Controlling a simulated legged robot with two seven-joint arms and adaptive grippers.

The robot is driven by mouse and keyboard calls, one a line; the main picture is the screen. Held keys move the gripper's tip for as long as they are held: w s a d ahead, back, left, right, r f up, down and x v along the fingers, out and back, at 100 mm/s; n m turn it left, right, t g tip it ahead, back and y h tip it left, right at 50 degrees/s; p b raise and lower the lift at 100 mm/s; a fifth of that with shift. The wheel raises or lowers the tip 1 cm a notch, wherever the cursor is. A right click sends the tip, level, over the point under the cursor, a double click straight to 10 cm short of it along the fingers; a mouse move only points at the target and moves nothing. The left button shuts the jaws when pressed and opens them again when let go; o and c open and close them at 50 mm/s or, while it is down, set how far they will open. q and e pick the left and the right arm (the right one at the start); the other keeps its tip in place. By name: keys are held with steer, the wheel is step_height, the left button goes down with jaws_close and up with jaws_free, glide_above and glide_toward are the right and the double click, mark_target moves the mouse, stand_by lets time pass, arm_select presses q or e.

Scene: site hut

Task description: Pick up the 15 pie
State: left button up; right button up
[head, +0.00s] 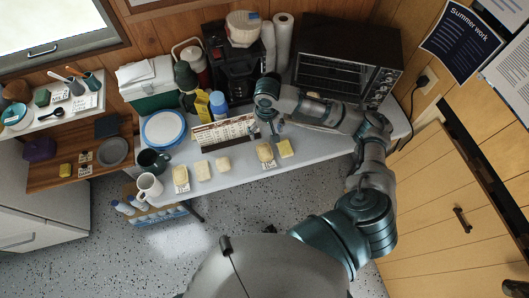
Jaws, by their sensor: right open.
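Several small pale-yellow baked items lie in a row along the front of the grey table (235,179). From left to right they are one with a paper label (181,174), two blocky ones (202,171) and (222,164), a rounder one with a label (265,152) and a yellow block (285,148). The label numbers are too small to read, so I cannot tell which is the 15 pie. My right gripper (273,127) is open above the table, behind the rounder item and apart from it as far as I can see. My left gripper is not in view.
A long printed sign (222,132) stands just left of my right gripper. A toaster oven (345,62), coffee maker (232,70), blue-rimmed plate (163,129) and mugs (149,186) crowd the table. Shelves (70,170) are at left, wooden cupboard doors (450,215) at right.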

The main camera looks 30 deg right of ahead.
steer(key=b, duration=0.2)
glide_above(266, 153)
step_height(266, 153, down, 11)
steer(key=shift+f, duration=0.1)
step_height(266, 153, down, 6)
steer(key=shift+r+b, duration=0.1)
steer(key=shift+b, duration=0.35)
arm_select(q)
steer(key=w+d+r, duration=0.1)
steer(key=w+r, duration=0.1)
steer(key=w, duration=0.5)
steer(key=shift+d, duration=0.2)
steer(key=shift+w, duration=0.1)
arm_select(e)
steer(key=shift+c, duration=0.3)
steer(key=c, duration=1.3)
steer(key=shift+o, duration=0.2)
steer(key=shift+r, duration=0.15)
